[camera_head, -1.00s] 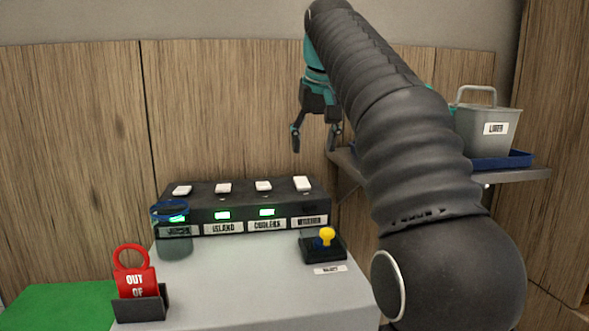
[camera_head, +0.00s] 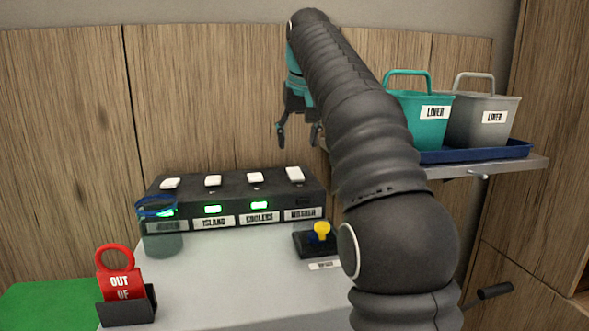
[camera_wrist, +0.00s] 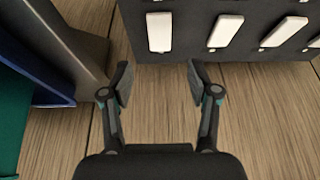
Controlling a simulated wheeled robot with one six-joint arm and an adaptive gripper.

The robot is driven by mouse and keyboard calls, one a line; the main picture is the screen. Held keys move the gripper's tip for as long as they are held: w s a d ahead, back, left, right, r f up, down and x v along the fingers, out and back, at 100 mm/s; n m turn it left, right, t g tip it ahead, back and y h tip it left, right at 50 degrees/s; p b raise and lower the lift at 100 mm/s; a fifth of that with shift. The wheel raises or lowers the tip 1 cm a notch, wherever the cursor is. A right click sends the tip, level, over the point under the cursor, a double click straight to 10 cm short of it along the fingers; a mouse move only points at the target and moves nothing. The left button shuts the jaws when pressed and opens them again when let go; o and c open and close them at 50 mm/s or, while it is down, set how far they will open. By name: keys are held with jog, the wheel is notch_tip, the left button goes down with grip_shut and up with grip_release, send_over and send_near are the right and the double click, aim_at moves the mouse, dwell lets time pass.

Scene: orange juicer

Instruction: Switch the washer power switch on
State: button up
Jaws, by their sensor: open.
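The black switch panel (camera_head: 236,196) stands at the back of the light counter. The white washer switch (camera_head: 295,174) is the rightmost one on it. Its face looks tilted differently from the others, and the small window above the washer label (camera_head: 303,214) is dark. My gripper (camera_head: 298,135) hangs above the right end of the panel, open, empty and apart from it. In the wrist view, my open fingers (camera_wrist: 160,82) point toward the panel's edge. The washer switch there (camera_wrist: 160,32) is the leftmost one, beyond the fingertips and roughly centred between them.
The island (camera_head: 213,181) and coolers (camera_head: 255,178) switches sit left of the washer switch, with green lights. A blue-banded cup-like object, a red out-of tag (camera_head: 118,275) and a yellow-knobbed box (camera_head: 321,229) are on the counter. Teal (camera_head: 419,124) and grey bins stand right.

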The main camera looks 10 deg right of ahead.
aim_at(294, 172)
jog(key=b+x, duration=0.2)
jog(key=x, duration=0.6)
jog(key=shift+w+f, duration=0.1)
jog(key=shift+f, duration=0.1)
jog(key=shift+c, duration=0.2)
